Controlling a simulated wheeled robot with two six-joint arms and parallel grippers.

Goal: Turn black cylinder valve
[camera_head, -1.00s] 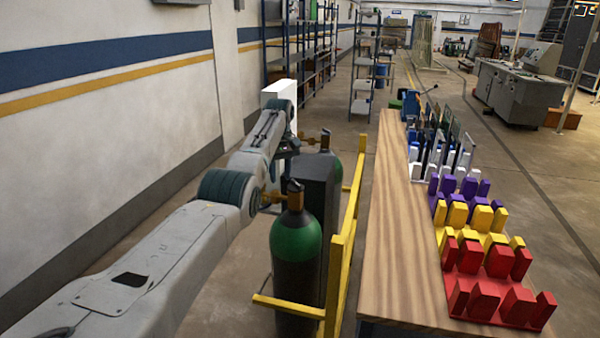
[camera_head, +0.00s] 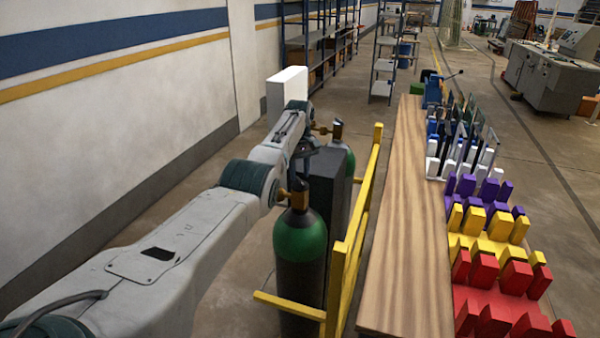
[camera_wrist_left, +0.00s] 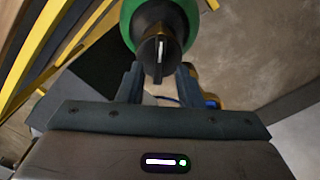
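Two dark gas cylinders with green tops stand beside a yellow rail: a near one (camera_head: 300,245) and a far one (camera_head: 337,131). Each has a brass neck and a small black valve knob; the near knob (camera_head: 299,185) is upright. My left gripper (camera_head: 306,149) is just beyond the near cylinder in the head view. In the left wrist view, the black knob (camera_wrist_left: 160,45) with a white mark sits on a green top (camera_wrist_left: 129,22), just ahead of the gripper's fingertips (camera_wrist_left: 160,75). The fingers are apart, with a gap between them. The right gripper does not show.
The yellow rail (camera_head: 357,230) runs right of the cylinders. A dark box-like block (camera_head: 328,180) stands between them. A wooden bench (camera_head: 408,220) with coloured racks is farther right. The wall (camera_head: 130,110) is at left, with open floor along it.

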